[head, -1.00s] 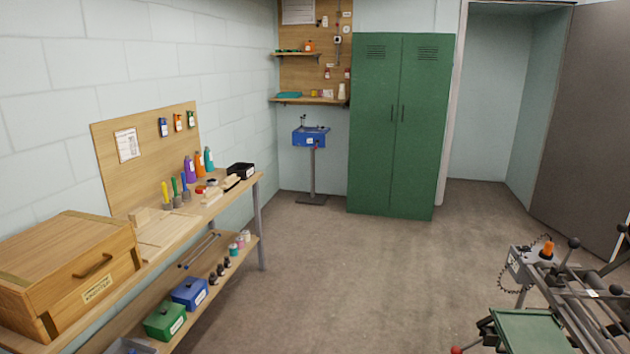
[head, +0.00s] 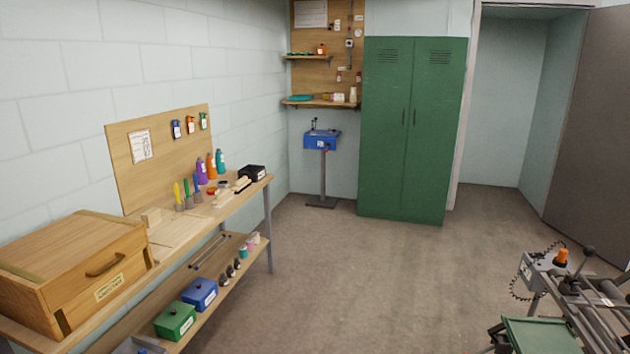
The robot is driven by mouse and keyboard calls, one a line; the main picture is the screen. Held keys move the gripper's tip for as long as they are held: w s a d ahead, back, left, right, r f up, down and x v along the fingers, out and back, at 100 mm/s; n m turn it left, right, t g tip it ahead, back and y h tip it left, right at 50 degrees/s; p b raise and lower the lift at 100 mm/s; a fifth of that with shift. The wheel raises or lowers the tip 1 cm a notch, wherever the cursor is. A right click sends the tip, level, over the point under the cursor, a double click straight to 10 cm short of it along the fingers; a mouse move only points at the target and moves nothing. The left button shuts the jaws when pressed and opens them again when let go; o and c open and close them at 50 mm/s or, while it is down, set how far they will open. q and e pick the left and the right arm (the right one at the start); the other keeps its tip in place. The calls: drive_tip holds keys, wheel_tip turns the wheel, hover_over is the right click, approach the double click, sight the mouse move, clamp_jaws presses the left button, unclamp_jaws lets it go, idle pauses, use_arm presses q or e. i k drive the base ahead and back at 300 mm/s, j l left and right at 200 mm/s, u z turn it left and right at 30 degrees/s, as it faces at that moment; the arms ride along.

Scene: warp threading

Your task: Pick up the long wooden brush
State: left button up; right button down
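Light wooden pieces that look like brushes lie on the wooden workbench (head: 192,243) along the left wall. One long wooden brush (head: 242,185) with dark parts lies near the bench's far end, in front of a black box (head: 252,173). Another wooden piece (head: 222,199) lies just nearer. They are too small to tell for sure which is the long brush. Neither of my grippers is in view.
A wooden chest (head: 75,270) fills the bench's near end. Upright coloured-handled tools (head: 183,196) and bottles (head: 211,166) stand near the brushes. A machine with a green tray (head: 540,336) stands at lower right. The floor between (head: 380,275) is clear.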

sight(242, 184)
drive_tip(key=z, duration=2.1)
drive_tip(key=u, duration=2.6)
drive_tip(key=i+z, duration=0.2)
drive_tip(key=i, duration=0.45)
drive_tip(key=i+z, duration=0.1)
drive_tip(key=i, duration=1.7)
